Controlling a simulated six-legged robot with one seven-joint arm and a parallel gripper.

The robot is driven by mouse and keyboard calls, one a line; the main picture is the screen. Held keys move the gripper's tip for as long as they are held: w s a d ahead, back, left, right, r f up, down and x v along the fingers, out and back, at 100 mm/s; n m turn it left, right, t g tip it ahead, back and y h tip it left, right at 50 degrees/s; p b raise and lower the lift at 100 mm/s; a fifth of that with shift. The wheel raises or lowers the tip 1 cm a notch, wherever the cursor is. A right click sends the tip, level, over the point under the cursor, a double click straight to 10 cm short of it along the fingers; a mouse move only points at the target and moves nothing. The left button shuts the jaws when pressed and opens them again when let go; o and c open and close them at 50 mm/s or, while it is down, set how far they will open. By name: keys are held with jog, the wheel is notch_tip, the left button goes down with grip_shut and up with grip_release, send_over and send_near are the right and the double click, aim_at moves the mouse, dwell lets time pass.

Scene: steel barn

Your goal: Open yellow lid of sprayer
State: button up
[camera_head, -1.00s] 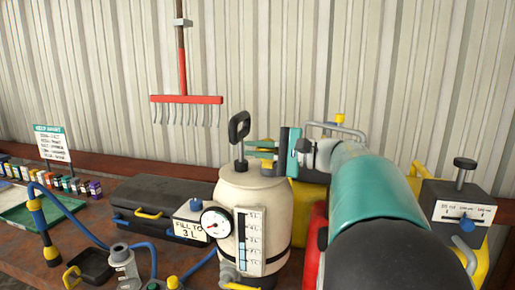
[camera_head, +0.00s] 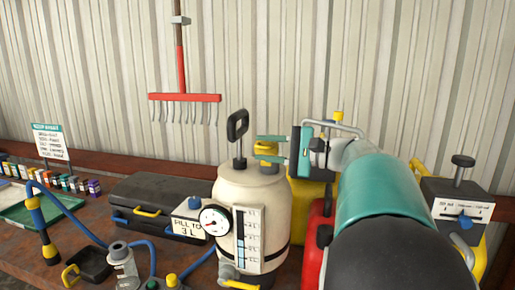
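The sprayer (camera_head: 235,190) is a cream tank with a black pump handle (camera_head: 238,127), a round gauge and a level scale, standing upright on the bench. Its yellow lid (camera_head: 266,148) shows at the top right of the tank, beside the handle. My gripper (camera_head: 262,147) reaches in from the right with its two teal fingers apart, one higher and one lower. The lid shows between and near the fingertips. I cannot tell whether they touch it or how far in depth they are from it. My arm hides what lies behind it.
A black case (camera_head: 160,205) and a "Fill to 3 L" sign (camera_head: 187,229) stand left of the sprayer. A red rake (camera_head: 184,97) hangs on the wall. The bench is crowded around the tank.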

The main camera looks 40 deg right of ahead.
jog(key=v, duration=1.1)
jog(key=w+a+f+n+g+h, duration=0.1)
jog(key=a+f+g, duration=0.3)
jog(key=a, duration=0.6)
jog(key=w+a+f+n+g+h, duration=0.15)
jog(key=a+f, duration=0.35)
jog(key=a, duration=0.5)
jog(key=s+a+f+n+g+h, duration=0.1)
jog(key=s+a+f+n+h, duration=0.3)
jog(key=s+a+f+n, duration=0.1)
jog(key=s+a+f+n+g+h, duration=0.2)
jog(key=s+a+f+n+h, duration=0.2)
jog(key=f, duration=0.6)
jog(key=a+n, duration=0.2)
jog(key=a, duration=0.1)
jog(key=shift+s+a, duration=0.2)
jog(key=shift+s, duration=0.2)
jog(key=shift+d+f+h, duration=0.1)
jog(key=shift+d+h, duration=0.05)
jog(key=shift+h, duration=0.1)
